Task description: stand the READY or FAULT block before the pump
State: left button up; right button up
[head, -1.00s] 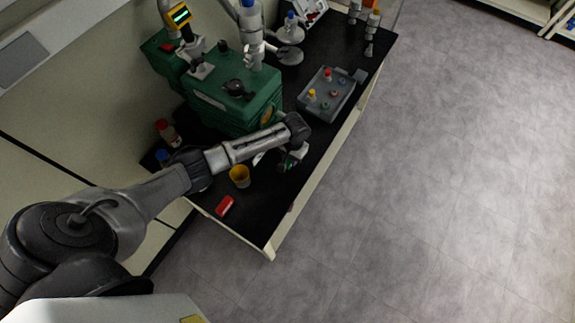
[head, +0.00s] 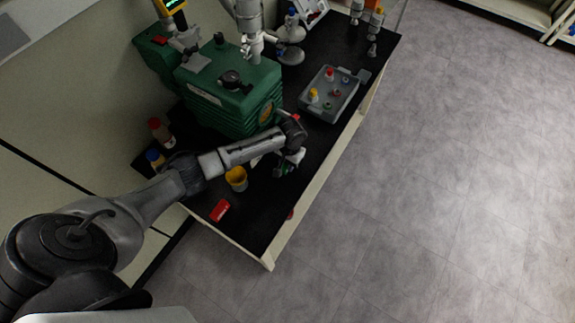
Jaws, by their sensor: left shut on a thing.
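The green pump (head: 232,92) stands on the black bench, with a round sight glass on its right side. My left arm reaches over the bench in front of the pump. My left gripper (head: 284,170) points down, close to the bench top, and is shut on a small green block (head: 280,172). The block is mostly hidden by the fingers, and I cannot tell whether it touches the bench. A red block (head: 219,210) lies on the bench near its front left corner. No lettering is readable on either block. My right gripper is out of view.
A grey tray (head: 330,110) with small coloured-topped pieces lies to the right. Bottles (head: 160,130) stand left of the pump. The bench's front edge (head: 316,190) is close to the gripper.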

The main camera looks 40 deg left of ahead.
pick_arm(q)
jog(key=shift+r, duration=0.1)
jog(key=o, duration=0.9)
jog(key=shift+f, duration=0.2)
jog(key=shift+r, duration=0.15)
